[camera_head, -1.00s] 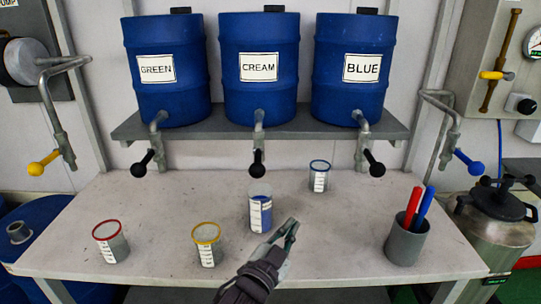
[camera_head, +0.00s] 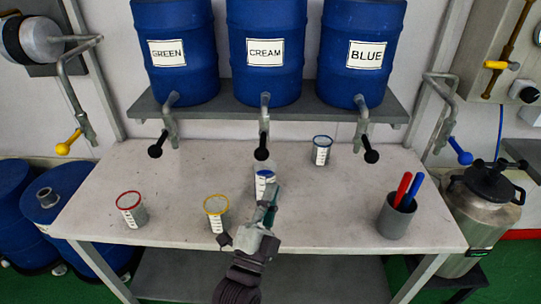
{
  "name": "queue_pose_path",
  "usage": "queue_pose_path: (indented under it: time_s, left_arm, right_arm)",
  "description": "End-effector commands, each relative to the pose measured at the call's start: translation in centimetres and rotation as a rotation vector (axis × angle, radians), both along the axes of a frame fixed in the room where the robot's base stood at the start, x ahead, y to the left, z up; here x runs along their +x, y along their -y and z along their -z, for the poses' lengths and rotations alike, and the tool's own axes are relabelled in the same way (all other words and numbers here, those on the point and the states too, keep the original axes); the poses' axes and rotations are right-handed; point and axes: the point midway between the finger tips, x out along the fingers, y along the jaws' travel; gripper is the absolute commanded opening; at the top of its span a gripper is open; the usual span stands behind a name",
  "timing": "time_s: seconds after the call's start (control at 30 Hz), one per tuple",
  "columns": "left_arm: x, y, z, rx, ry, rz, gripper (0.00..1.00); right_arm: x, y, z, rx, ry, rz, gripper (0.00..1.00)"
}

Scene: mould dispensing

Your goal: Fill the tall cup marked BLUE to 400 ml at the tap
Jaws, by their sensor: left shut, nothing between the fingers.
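A tall clear cup with blue liquid in it (camera_head: 261,182) stands upright near the middle of the table, below and in front of the CREAM tap. Its marks are too small to read. A smaller cup with a blue rim (camera_head: 321,150) stands further back, left of the BLUE tap (camera_head: 362,118) with its black-knobbed lever. The BLUE drum (camera_head: 358,85) is the right one on the shelf. My left gripper (camera_head: 271,192) is shut and empty. It overlaps the lower part of the tall cup in the picture; I cannot tell whether they touch. My right gripper is not in view.
A red-rimmed cup (camera_head: 131,212) and a yellow-rimmed cup (camera_head: 217,214) stand at the front left. A grey pen holder (camera_head: 395,219) with red and blue pens stands at the right. The GREEN (camera_head: 170,82) and CREAM (camera_head: 265,82) drums share the shelf. The table's back left is clear.

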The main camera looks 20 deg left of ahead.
Motion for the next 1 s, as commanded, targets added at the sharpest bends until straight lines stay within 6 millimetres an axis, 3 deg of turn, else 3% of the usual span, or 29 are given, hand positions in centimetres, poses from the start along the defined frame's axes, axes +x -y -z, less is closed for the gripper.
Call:
queue_pose_path:
  time_s: [0.27, 0.67, 1.0]
  left_arm:
    - [1.5, 0.1, -1.0, 0.0, 0.002, 0.002, 0.0]
    - [8.9, 0.3, -4.9, 0.001, 0.002, 0.002, 0.0]
    - [8.7, -2.8, -2.5, 0.001, -0.002, 0.003, 0.0]
  right_arm:
    - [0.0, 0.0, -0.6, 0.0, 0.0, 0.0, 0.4]
    - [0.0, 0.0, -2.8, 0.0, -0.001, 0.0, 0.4]
    - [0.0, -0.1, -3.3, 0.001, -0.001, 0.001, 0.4]
